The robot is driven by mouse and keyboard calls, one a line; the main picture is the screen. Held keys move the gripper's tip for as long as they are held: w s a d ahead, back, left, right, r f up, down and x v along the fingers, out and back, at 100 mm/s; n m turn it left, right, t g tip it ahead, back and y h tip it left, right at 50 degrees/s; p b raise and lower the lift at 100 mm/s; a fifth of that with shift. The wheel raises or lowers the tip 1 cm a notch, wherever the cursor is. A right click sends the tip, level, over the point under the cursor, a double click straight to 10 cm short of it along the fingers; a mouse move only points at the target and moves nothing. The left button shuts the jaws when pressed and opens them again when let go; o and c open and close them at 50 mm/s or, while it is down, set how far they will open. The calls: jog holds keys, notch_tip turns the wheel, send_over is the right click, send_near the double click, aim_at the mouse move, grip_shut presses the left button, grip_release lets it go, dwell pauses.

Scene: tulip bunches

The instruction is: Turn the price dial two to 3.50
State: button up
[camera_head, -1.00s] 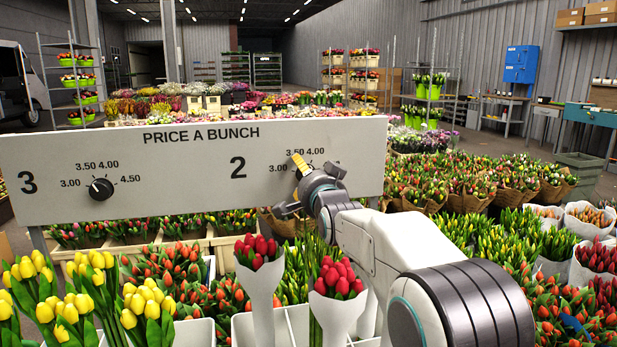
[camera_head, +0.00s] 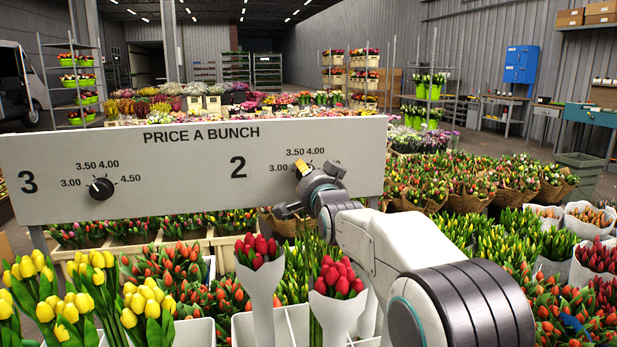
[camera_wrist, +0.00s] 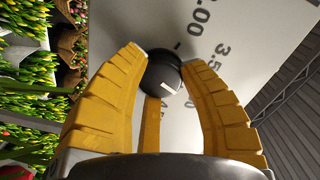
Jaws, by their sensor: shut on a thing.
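Price dial two is a black round knob on the white price board (camera_head: 130,210), right of the big "2". In the head view my gripper (camera_head: 303,170) covers most of it. In the wrist view the knob (camera_wrist: 160,70) sits between the yellow fingers of my gripper (camera_wrist: 163,62), which are shut on it. A short white mark shows on the knob's face. Which price it points at I cannot tell. Printed numbers curve around the knob, and 3.50 and 4.00 read clearly above it in the head view.
Dial three (camera_head: 101,189) is a similar knob further left on the board. Red tulip bunches in white wraps (camera_head: 338,290) stand close below my arm. Yellow tulips (camera_head: 70,308) fill the lower left. Crates of tulips spread behind the board and to the right.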

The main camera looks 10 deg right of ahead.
jog(key=shift+r+n+b, duration=0.2)
jog(key=shift+n+b, duration=0.75)
jog(key=shift+n, duration=1.85)
jog(key=o, duration=1.2)
jog(key=shift+f, duration=0.1)
jog(key=shift+s, duration=0.1)
jog(key=s, duration=1.1)
jog(key=shift+s, duration=0.35)
